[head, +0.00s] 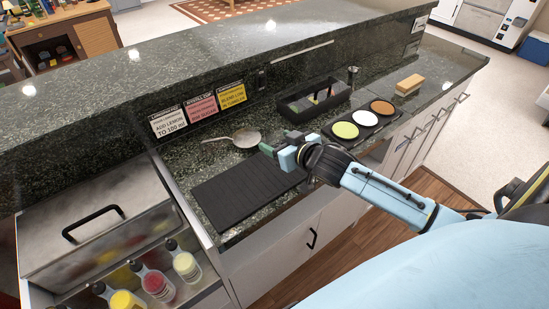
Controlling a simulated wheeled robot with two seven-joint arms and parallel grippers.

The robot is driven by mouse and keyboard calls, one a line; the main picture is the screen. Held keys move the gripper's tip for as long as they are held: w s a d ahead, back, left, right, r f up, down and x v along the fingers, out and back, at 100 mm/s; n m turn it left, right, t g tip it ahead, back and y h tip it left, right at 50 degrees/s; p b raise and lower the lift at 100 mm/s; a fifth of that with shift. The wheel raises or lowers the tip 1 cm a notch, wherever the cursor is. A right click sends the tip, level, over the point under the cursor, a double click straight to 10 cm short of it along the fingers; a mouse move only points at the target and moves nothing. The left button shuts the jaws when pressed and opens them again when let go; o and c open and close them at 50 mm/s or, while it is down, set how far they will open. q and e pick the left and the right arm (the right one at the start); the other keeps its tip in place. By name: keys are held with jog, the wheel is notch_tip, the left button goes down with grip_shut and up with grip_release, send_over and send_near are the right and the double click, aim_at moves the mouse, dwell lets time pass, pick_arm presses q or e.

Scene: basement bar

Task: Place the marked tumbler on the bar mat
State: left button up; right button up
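The black ribbed bar mat (225,197) lies flat on the dark green stone counter, left of my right gripper. Nothing stands on the part of it that I can see. My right gripper (272,148) reaches in from the right, over or just beyond the mat's far right corner, close to a metal strainer or ladle (246,138). A small greenish piece shows at its tip; I cannot tell whether it is a finger or something held. No marked tumbler can be made out; the gripper and arm may hide it. My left gripper is out of view.
A black caddy (300,109) and a tray with three round dishes (355,132) stand to the right, with a sponge-like block (409,85) beyond. Signs (202,108) lean at the raised ledge. A lidded steel bin (95,225) and bottles (187,266) are at left.

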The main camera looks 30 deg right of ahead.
jog(key=shift+f+b, duration=0.45)
jog(key=shift+f, duration=2.35)
jog(key=shift+f, duration=0.15)
jog(key=o, duration=1.1)
jog(key=shift+s, duration=0.1)
jog(key=p+v, duration=0.1)
jog(key=v, duration=1.1)
jog(key=shift+a, duration=0.1)
